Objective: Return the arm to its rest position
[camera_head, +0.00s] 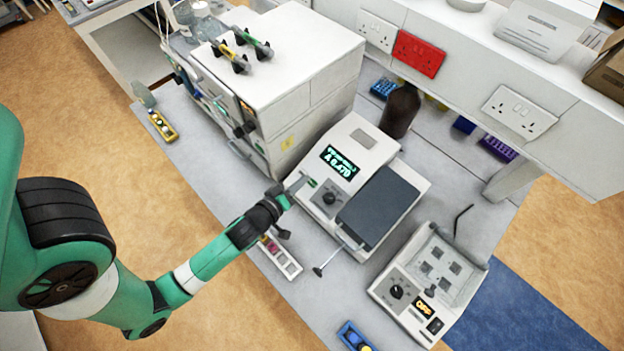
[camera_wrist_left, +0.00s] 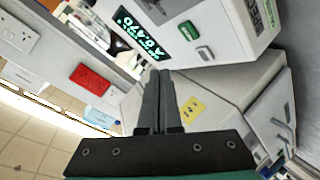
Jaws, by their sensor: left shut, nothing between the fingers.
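My left arm comes in from the left of the head view, green with black and white bands. Its gripper (camera_head: 297,182) is beside the left front of a white instrument (camera_head: 362,135) with a lit green display, close to a small green button. In the left wrist view the two grey fingers of the gripper (camera_wrist_left: 158,78) lie together, with nothing between them. The instrument with its display (camera_wrist_left: 205,25) is above the fingertips there. I cannot tell whether the fingers touch it. My right gripper does not show.
A large white cabinet (camera_head: 290,85) stands behind the gripper. A second device (camera_head: 430,280) with a clear top is at the lower right. A white tray (camera_head: 283,262) lies below the gripper. A yellow rack (camera_head: 162,127) sits near the bench's left edge. A shelf with sockets runs along the back.

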